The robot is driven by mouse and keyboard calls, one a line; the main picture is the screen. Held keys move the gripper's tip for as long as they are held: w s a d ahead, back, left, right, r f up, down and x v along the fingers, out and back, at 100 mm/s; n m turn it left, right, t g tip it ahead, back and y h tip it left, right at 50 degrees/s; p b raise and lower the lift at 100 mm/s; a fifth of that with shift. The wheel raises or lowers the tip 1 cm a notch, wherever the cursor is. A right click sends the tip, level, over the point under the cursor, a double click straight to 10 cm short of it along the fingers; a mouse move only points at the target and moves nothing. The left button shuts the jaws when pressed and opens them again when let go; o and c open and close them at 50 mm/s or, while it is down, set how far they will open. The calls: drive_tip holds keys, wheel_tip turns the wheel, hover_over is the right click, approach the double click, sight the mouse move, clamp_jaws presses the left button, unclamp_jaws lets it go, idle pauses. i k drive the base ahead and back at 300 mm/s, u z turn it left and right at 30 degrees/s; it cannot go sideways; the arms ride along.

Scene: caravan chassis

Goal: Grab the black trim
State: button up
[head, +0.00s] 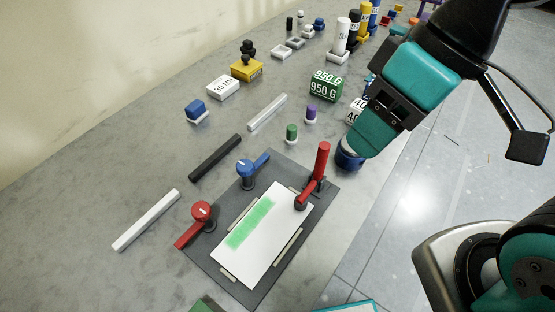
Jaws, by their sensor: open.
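The black trim (215,157) is a straight dark bar lying flat on the grey worktop in the head view. It lies diagonally, left of the middle, with its far end toward the upper right. It is fully visible and nothing touches it. My arm comes in from the upper right, well to the right of the trim. I cannot make out my gripper's fingertips in this view.
A white bar (146,220) and a pale grey bar (267,112) flank the trim. A dark plate (237,288) with red and blue clamps holds a white sheet with a green patch. Labelled blocks stand behind. Bare worktop lies left of the trim.

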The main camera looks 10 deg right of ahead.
sight(217, 156)
drive_tip(key=z, duration=0.05)
drive_tip(key=k, duration=1)
drive_tip(key=z, duration=0.6)
drive_tip(key=i, duration=0.85)
drive_tip(key=u, duration=1.55)
drive_tip(key=i, duration=0.5)
